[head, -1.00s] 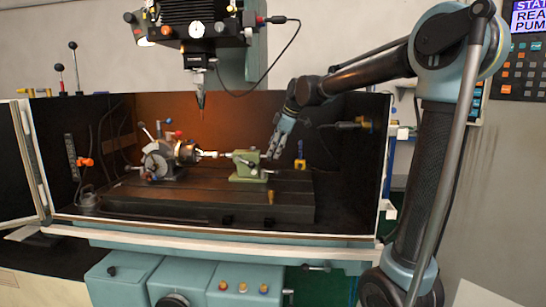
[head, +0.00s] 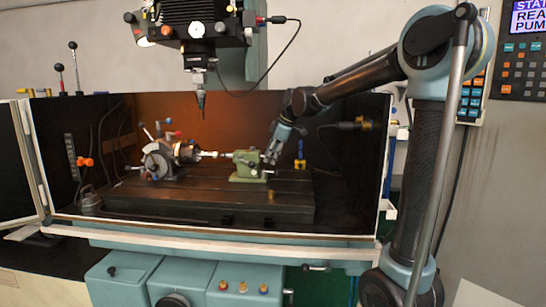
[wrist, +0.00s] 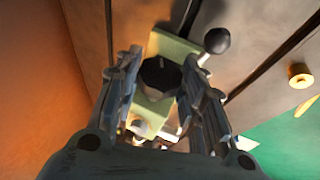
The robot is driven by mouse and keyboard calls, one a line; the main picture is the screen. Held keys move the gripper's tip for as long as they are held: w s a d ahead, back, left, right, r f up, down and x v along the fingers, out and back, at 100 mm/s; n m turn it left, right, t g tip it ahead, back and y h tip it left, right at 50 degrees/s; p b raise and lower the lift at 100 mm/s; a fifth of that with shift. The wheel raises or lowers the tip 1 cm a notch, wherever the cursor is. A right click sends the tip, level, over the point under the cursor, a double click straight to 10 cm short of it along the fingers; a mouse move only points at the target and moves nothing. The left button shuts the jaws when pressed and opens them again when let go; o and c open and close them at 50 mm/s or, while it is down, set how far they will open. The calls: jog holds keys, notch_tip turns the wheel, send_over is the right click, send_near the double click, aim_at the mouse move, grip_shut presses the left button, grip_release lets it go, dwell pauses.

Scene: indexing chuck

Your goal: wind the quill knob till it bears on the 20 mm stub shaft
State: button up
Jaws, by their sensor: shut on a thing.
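The green tailstock (head: 245,168) stands on the dark machine table, and its pale green body (wrist: 172,45) shows in the wrist view. The dark quill knob (wrist: 158,74) is at its near end, between my fingers. My gripper (wrist: 166,62) is at the tailstock's right end in the head view (head: 272,158), shut on the knob. The light stub shaft (head: 208,154) lies between the indexing chuck (head: 186,152) and the tailstock. I cannot tell whether the quill tip touches the shaft. In the head view the fingers cover the knob.
A black ball-ended lever (wrist: 217,40) sits close beside the fingers. A brass plug (wrist: 301,75) stands on the table nearby. The spindle tool (head: 201,101) hangs above, left of the tailstock. A blue and yellow item (head: 300,156) is behind, to the right.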

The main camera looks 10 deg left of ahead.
jog(key=shift+w+m+g, duration=0.3)
jog(key=shift+w+g, duration=0.05)
jog(key=shift+g, duration=0.85)
jog(key=shift+w+m+g, duration=0.15)
jog(key=shift+m+g, duration=0.15)
jog(key=shift+g, duration=1.1)
jog(key=o, duration=1.1)
jog(key=v, duration=1.2)
jog(key=shift+a, duration=0.15)
